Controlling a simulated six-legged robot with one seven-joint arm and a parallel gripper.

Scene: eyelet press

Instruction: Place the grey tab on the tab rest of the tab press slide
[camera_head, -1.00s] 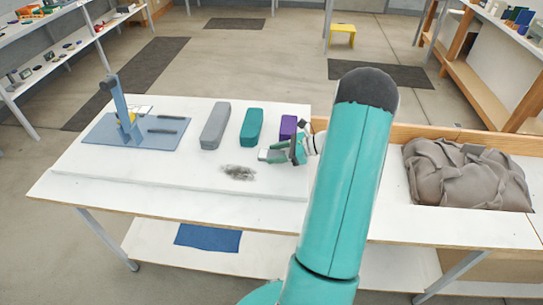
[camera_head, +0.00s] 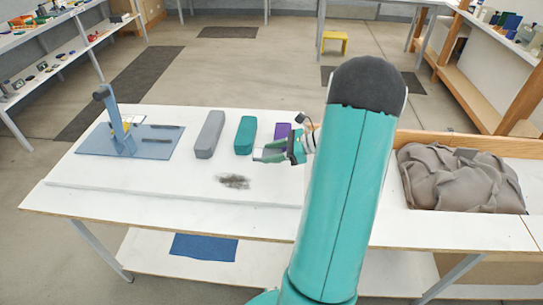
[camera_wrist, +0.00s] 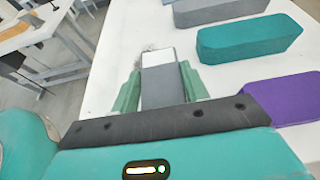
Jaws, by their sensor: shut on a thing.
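The tab press (camera_head: 122,140) stands at the table's left end. It has a blue-grey base plate, an upright lever and a small yellow part. Two dark bars lie on the plate; the tab rest is too small to make out. My gripper (camera_head: 262,156) is above the table, well right of the press. In the wrist view my gripper (camera_wrist: 160,85) has its green fingers shut on the grey tab (camera_wrist: 162,88). The tab's far end looks white and points away from the palm. In the head view the tab is hard to tell apart from the fingers.
A grey block (camera_head: 210,134), a teal block (camera_head: 245,135) and a purple block (camera_head: 281,137) lie along the table's back. A dark smudge (camera_head: 234,182) marks the white table (camera_head: 150,190). A heap of grey cloth (camera_head: 460,178) lies at right. The table's front left is clear.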

